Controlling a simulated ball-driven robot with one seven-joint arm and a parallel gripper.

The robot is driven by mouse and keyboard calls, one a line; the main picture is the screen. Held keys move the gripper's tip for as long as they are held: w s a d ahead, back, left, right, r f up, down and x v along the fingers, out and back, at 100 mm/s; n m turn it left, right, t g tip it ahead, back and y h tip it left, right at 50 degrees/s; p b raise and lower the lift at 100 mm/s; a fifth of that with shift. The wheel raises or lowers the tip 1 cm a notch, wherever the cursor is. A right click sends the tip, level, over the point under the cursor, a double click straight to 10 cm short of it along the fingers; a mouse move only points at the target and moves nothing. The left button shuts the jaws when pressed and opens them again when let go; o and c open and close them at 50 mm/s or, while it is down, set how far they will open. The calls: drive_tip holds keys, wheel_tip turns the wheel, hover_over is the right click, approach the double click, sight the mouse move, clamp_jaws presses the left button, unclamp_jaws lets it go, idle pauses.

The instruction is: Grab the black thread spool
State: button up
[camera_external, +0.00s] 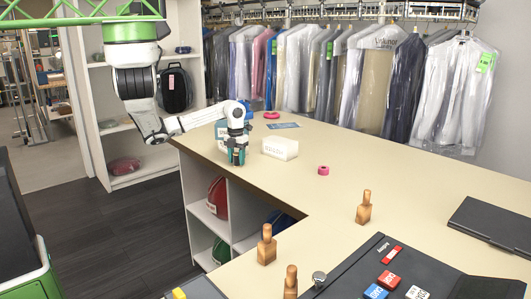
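My gripper (237,158) points down over the back left part of the counter (400,185), close to its left edge and left of a white box (280,148). Its fingertips are small and dark in this view, and I cannot tell whether they are apart or closed. I cannot make out a black thread spool anywhere; it may be hidden by the gripper. A blue-teal shape (220,129) shows just behind the gripper, partly covered by it.
A small pink roll (323,170) lies on the counter right of the white box. Wooden-handled stamps (364,208) stand nearer. A black laptop (492,226) and a dark mat (345,278) lie at the right and front. Bagged garments (377,75) hang behind.

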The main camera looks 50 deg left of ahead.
drive_tip(key=c, duration=0.7)
